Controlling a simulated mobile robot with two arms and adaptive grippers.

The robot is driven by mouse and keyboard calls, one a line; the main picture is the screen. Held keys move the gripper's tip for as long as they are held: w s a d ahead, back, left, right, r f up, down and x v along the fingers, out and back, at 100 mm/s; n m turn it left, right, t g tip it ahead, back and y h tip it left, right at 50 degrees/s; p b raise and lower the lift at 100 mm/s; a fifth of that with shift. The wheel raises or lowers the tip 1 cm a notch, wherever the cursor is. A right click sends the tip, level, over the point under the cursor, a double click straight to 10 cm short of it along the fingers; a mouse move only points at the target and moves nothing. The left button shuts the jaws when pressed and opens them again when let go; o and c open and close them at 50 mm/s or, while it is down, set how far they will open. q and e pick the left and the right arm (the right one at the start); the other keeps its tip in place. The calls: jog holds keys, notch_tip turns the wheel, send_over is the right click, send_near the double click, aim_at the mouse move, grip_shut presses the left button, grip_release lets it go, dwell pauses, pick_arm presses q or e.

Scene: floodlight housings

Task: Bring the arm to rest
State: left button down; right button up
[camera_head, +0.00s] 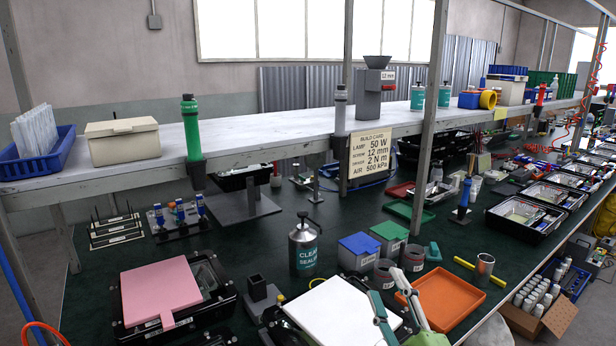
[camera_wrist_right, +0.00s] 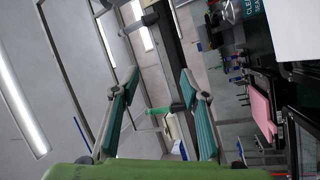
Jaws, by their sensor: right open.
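My right gripper (camera_head: 408,292) is at the bottom of the head view, to the right of centre. Its two teal fingers are spread apart with nothing between them. It is above the front of the bench, between a white board (camera_head: 340,312) and an orange tray (camera_head: 448,298). In the right wrist view the teal fingers (camera_wrist_right: 165,110) are also apart and empty, and the picture is turned sideways. My left gripper does not show in either view.
A pink board (camera_head: 160,290) lies on a housing at left. A yellow bar (camera_head: 464,263) and metal cup (camera_head: 484,268) are at right. A shelf (camera_head: 260,124) runs above the bench.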

jog(key=s+d+f+m+g+h, duration=0.3)
jog(key=s+d+f+m+g, duration=0.15)
jog(key=f, duration=0.45)
jog(key=s+d+f+m+g+h, duration=0.3)
jog(key=s+f+m, duration=0.2)
jog(key=f, duration=0.4)
jog(key=s+a+f+m+g+y, duration=0.1)
jog(key=s+f+g, duration=0.4)
jog(key=s, duration=0.6)
jog(key=s+a+f+m+g+y, duration=0.15)
jog(key=s+f+g, duration=0.25)
jog(key=s+f, duration=0.45)
jog(key=s+f+g, duration=0.1)
jog(key=s+f, duration=0.1)
jog(key=f, duration=1.1)
jog(key=s+f, duration=0.2)
jog(key=f, duration=1.1)
jog(key=s+d+f+g, duration=0.1)
jog(key=s+d+f, duration=0.2)
jog(key=s+f, duration=1.1)
jog(key=s, duration=0.2)
jog(key=shift+s+d+f, duration=0.2)
jog(key=shift+s+f, duration=0.1)
jog(key=shift+s, duration=0.1)
